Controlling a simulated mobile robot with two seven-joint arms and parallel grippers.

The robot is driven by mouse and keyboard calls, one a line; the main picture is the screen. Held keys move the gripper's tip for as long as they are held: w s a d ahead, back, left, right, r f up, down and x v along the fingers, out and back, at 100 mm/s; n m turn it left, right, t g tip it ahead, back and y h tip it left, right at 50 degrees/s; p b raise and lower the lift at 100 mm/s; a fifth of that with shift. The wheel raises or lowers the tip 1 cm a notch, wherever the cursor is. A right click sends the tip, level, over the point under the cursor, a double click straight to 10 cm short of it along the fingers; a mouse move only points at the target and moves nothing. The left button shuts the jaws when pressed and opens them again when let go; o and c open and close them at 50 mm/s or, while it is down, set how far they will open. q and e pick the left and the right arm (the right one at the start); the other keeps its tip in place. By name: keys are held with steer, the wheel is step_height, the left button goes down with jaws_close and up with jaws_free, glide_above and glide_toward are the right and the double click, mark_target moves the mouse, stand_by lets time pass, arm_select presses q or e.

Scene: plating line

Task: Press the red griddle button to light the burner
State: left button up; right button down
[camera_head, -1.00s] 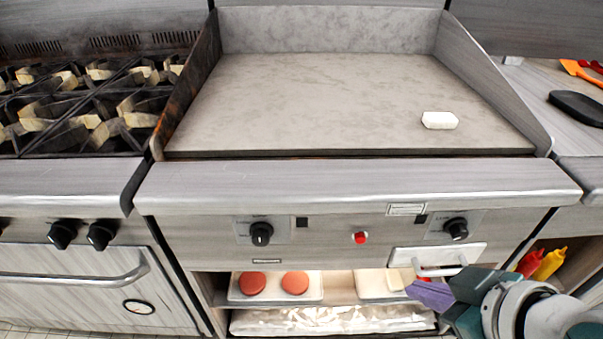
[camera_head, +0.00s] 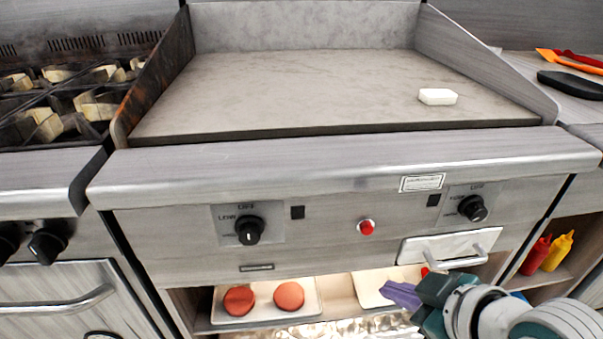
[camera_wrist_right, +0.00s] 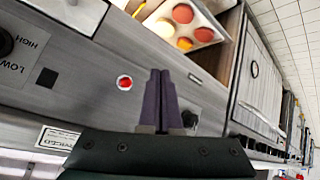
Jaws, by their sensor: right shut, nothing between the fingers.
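The red griddle button (camera_head: 366,227) is a small round button on the steel front panel of the griddle (camera_head: 300,90), between two black knobs. It also shows in the right wrist view (camera_wrist_right: 124,82), left of my fingers. My right gripper (camera_head: 400,294) has purple fingers and is below and slightly right of the button in the head view, apart from it. In the right wrist view its fingers (camera_wrist_right: 160,75) are together with nothing between them. My left gripper is not in view.
The left knob (camera_head: 249,229) and right knob (camera_head: 472,208) stick out of the panel. A drawer handle (camera_head: 455,262) is near my right gripper. Below, a tray with red patties (camera_head: 289,296) sits on a shelf. A white block (camera_head: 438,97) lies on the griddle top.

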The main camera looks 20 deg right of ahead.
mark_target(367, 229)
steer(key=w+d+b, duration=0.2)
steer(key=w+b, duration=0.2)
steer(key=w, duration=0.4)
steer(key=shift+w+b, duration=0.2)
steer(key=shift+b, duration=0.15)
stand_by(0.8)
stand_by(0.8)
steer(key=shift+w, duration=0.1)
steer(key=shift+w+d, duration=0.1)
steer(key=shift+w, duration=0.2)
steer(key=shift+w, duration=0.1)
stand_by(0.4)
